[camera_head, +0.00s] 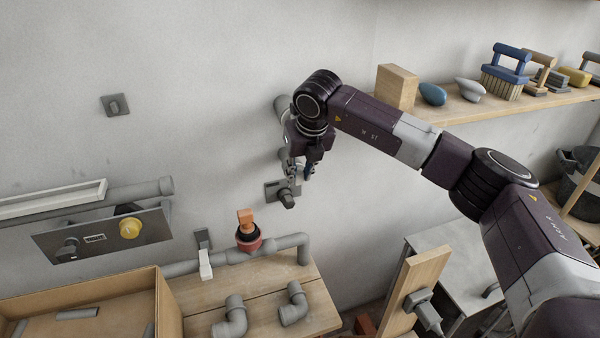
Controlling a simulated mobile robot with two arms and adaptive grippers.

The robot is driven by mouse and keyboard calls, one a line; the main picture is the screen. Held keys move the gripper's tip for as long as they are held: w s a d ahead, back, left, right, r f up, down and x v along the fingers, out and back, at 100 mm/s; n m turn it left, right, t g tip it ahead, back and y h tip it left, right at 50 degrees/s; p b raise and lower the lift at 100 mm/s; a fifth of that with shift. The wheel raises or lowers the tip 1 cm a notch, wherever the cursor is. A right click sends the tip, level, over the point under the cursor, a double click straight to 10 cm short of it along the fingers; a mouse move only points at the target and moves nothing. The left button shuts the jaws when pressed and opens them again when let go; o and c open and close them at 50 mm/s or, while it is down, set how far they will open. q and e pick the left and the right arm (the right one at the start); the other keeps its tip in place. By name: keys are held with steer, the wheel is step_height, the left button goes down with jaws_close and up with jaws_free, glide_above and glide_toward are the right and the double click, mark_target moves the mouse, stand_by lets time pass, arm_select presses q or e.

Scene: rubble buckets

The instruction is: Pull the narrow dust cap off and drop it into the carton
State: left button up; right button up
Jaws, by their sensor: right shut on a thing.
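My right gripper (297,173) reaches in from the right and points down close to the wall. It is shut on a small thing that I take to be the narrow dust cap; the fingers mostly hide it. Grey round stubs stand on the wall behind the wrist, a larger one (281,106) above and a narrower one, partly covered, beside the fingers. I cannot tell whether the held cap is still on a stub. The brown open carton (170,308) is at the lower left, with a few grey pieces in it. My left gripper is not in view.
A grey wall fixture (287,199) sits just below the gripper. Below it, a pipe with an orange-topped red fitting (248,238) runs along a wooden bench (264,310) holding two grey elbows. A metal panel with a yellow knob (130,228) is above the carton. A shelf (465,106) is at upper right.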

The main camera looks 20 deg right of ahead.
jaws_close()
steer(key=shift+s+f, duration=0.1)
steer(key=shift+s, duration=0.05)
steer(key=shift+s+b, duration=0.5)
steer(key=shift+s, duration=0.55)
steer(key=shift+s, duration=0.3)
steer(key=shift+s+d+b, duration=0.1)
steer(key=shift+s+b, duration=0.95)
steer(key=shift+s, duration=0.65)
